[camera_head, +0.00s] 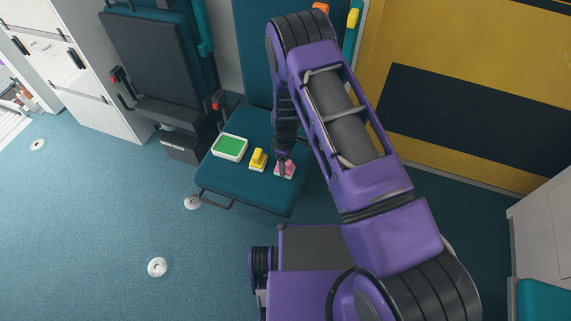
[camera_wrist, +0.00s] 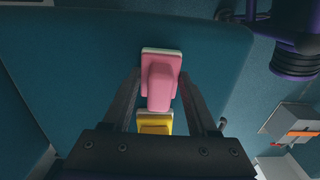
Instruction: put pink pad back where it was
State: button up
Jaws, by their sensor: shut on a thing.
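The pink pad (camera_head: 289,171) has a white base and a raised pink grip; it is at the right part of the teal seat (camera_head: 240,186), to the right of a yellow pad (camera_head: 258,159). My gripper (camera_head: 284,164) comes down over it from above. In the wrist view the pink pad (camera_wrist: 161,62) lies between the two fingers of my gripper (camera_wrist: 160,88), shut on its raised grip. The yellow pad (camera_wrist: 155,124) shows just below it there, partly hidden by my gripper. I cannot tell whether the pink pad's base touches the seat.
A green-topped white pad (camera_head: 229,147) lies on the seat's left part. A dark folded seat (camera_head: 160,60) and white cabinets (camera_head: 85,90) stand at left. A yellow wall panel (camera_head: 470,70) is behind at right. The blue floor (camera_head: 100,220) at front left is mostly clear.

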jog(key=shift+f, duration=0.15)
jog(key=o, duration=1.3)
notch_tip(320, 180, up, 12)
jog(key=p, duration=0.1)
jog(key=shift+r+p, duration=0.2)
jog(key=shift+p, duration=0.2)
